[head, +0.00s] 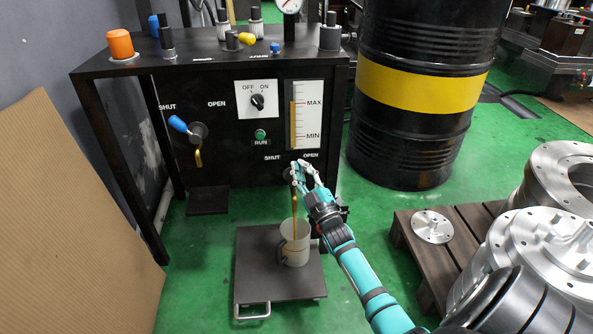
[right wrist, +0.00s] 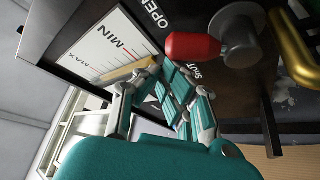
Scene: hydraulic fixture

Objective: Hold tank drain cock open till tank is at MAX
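The drain cock has a red handle (right wrist: 195,46), seen in the right wrist view pointing between the SHUT and OPEN labels. In the head view my right gripper (head: 302,170) is at this cock and hides most of it. In the wrist view my gripper's fingers (right wrist: 162,72) come together beside the handle; I cannot tell whether they press on it or are fully shut. Amber fluid runs from the spout into a translucent jug (head: 302,248) below. The tank gauge (head: 312,118) shows its amber column up to about MAX. My left gripper is out of view.
The jug stands on a dark low platform (head: 255,287). A blue-handled cock (head: 179,124) is on the panel's left. A black drum with a yellow band (head: 420,85) stands right of the fixture. Metal flanges sit on a wooden pallet (head: 462,250). A brown board (head: 75,220) leans at left.

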